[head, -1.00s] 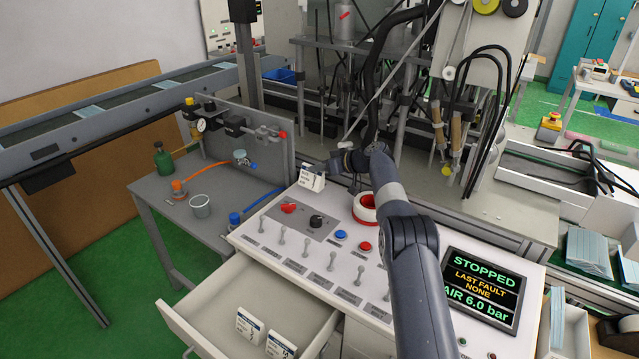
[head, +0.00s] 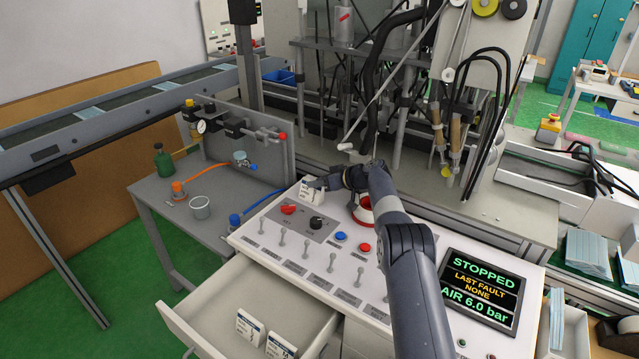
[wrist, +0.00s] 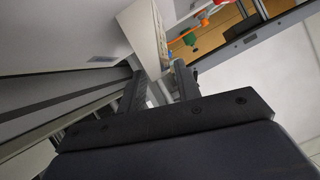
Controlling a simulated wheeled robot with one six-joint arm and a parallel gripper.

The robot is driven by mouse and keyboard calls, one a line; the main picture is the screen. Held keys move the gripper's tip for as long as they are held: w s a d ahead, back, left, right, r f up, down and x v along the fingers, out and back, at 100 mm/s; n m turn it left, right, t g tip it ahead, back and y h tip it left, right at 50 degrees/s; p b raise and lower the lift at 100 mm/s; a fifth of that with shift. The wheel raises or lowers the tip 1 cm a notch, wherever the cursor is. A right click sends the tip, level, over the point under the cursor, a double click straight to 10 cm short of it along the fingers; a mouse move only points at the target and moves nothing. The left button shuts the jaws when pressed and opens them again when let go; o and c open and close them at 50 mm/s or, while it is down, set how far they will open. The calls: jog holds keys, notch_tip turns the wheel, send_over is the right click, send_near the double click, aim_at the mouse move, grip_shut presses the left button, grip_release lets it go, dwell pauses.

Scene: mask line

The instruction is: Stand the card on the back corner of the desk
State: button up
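The white card (head: 309,195) is at the back left corner of the sloped white control desk (head: 262,248) in the head view, roughly upright. I cannot tell whether its foot touches the desk. My gripper (head: 322,184) is at the card's upper right side and covers part of its top. In the wrist view the card (wrist: 146,38) sits between the tips of my two fingers (wrist: 160,80), which appear closed on it. Two similar white cards, a left one (head: 250,326) and a right one (head: 280,345), stand in the open drawer (head: 205,308).
Red and black knobs, blue and red buttons, and several toggle switches cover the panel. A status screen (head: 481,287) reads STOPPED. A grey side table (head: 160,210) with a cup stands left.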

jog(key=shift+r+p, duration=0.25)
jog(key=shift+p, duration=0.05)
jog(key=shift+s+d, duration=0.1)
jog(key=shift+d, duration=0.25)
jog(key=b+v, duration=0.2)
jog(key=v, duration=0.9)
jog(key=shift+d, duration=0.15)
